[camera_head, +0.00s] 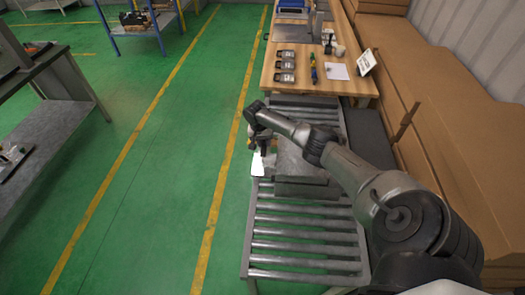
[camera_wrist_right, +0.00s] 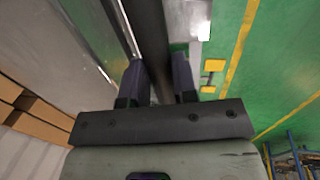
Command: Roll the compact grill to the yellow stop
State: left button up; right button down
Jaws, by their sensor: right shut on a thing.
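The compact grill, a grey box-like unit (camera_head: 302,165), sits on the roller conveyor (camera_head: 305,235), partly hidden by my right arm. My right gripper (camera_head: 265,142) is at the grill's left side in the head view. In the right wrist view, the two fingers of my right gripper (camera_wrist_right: 159,85) are closed around a dark bar (camera_wrist_right: 152,35), which looks like the grill's handle. Small yellow pieces (camera_wrist_right: 214,66) show beside the gripper in the wrist view; I cannot tell whether they are the yellow stop. My left gripper is not in view.
Rollers are bare in front of the grill and behind it. A wooden table (camera_head: 350,82) with several dark devices stands at the conveyor's far end. Cardboard boxes (camera_head: 440,110) line the right side. The green floor (camera_head: 165,150) on the left is open.

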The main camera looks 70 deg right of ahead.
jog(key=shift+d, duration=0.15)
jog(key=c, duration=1.1)
grip_release()
jog(key=shift+o, duration=0.9)
notch_tip(320, 180, up, 14)
jog(key=w+p, duration=0.1)
jog(key=w, duration=0.1)
jog(key=shift+w+a+f+p, duration=0.15)
jog(key=shift+w+a+p, duration=0.2)
jog(key=shift+a+p, duration=0.1)
